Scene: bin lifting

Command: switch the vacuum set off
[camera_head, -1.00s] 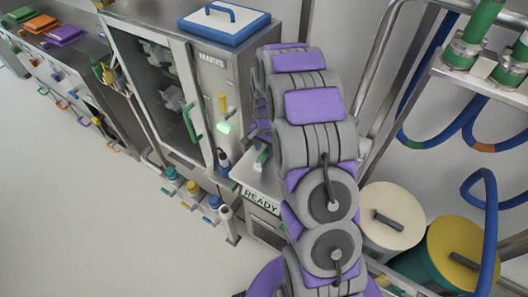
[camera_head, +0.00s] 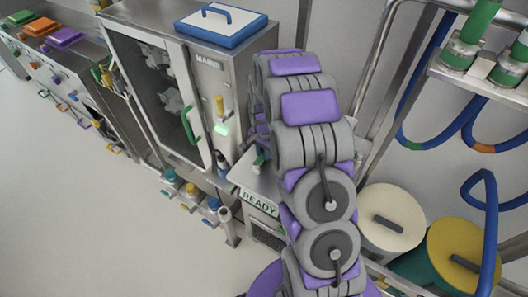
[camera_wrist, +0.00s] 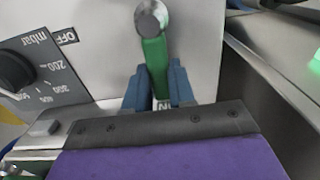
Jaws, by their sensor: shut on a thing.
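In the wrist view, my gripper (camera_wrist: 159,84) has its two blue fingers shut around the lower part of a green lever (camera_wrist: 154,52). The lever hangs from a round metal pivot (camera_wrist: 151,17) on a pale panel and points down in the picture. An OFF label (camera_wrist: 66,36) is on the panel to the left of the lever. Another small label (camera_wrist: 163,105), partly hidden, shows between the fingers at the lever's end. A dark dial marked mbar (camera_wrist: 40,75) is at the left. In the head view my arm hides the gripper.
In the head view, the unit with a READY sign (camera_head: 259,201) stands beside my arm, below a glass-doored cabinet (camera_head: 150,85) with a lit green light (camera_head: 221,129). Round lidded drums (camera_head: 392,218) stand at the right. The floor at the lower left is clear.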

